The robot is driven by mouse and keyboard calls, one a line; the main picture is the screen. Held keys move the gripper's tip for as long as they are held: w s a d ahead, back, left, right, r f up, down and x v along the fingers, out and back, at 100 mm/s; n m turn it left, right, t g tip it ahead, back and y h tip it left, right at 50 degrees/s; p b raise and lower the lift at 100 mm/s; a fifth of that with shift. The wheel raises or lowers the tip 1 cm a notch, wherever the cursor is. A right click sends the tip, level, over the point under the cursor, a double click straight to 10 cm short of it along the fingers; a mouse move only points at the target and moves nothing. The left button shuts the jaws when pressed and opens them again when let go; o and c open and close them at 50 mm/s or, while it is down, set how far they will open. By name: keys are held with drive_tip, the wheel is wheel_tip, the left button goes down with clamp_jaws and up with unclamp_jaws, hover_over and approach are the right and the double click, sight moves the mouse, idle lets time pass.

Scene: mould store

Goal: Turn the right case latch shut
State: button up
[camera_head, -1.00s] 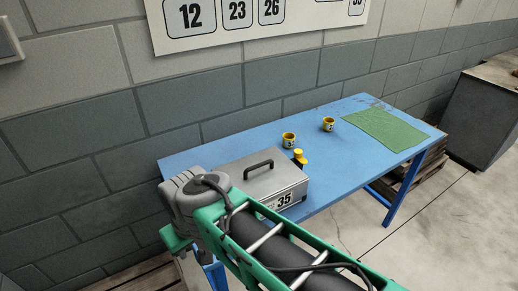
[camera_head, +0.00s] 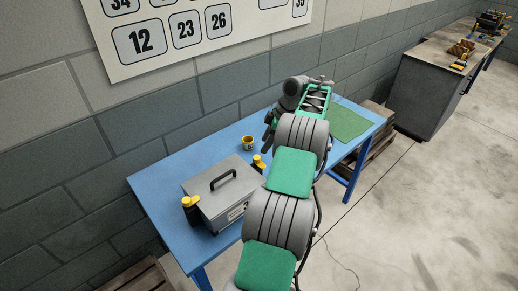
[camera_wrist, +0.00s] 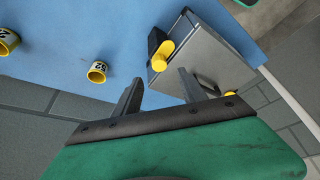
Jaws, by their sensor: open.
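The grey metal case (camera_head: 222,198) with a black top handle (camera_head: 223,179) stands on the blue table. The right latch (camera_head: 259,162), a yellow knob on a black block, is on the case's right side, beside my arm. In the wrist view the latch nearer my gripper (camera_wrist: 163,54) sticks out from the side of the case (camera_wrist: 205,55); whether it is turned shut I cannot tell. The left latch (camera_head: 190,203) is on the opposite side. My gripper (camera_wrist: 160,88) is open and empty, its fingertips apart from the nearer latch. In the head view my gripper (camera_head: 269,134) is right of and behind the case.
A yellow cup (camera_head: 247,143) stands behind the case; two cups show in the wrist view (camera_wrist: 97,72). A green mat (camera_head: 350,124) lies at the table's right end. The block wall with a number board (camera_head: 190,30) runs behind the blue table (camera_head: 160,185).

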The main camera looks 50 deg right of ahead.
sight(257, 157)
drive_tip(key=b+x, duration=0.1)
drive_tip(key=x, duration=0.6)
drive_tip(key=shift+w+f+b, duration=0.15)
drive_tip(key=shift+f+b, duration=0.15)
drive_tip(key=shift+f, duration=0.05)
drive_tip(key=shift+c, duration=0.2)
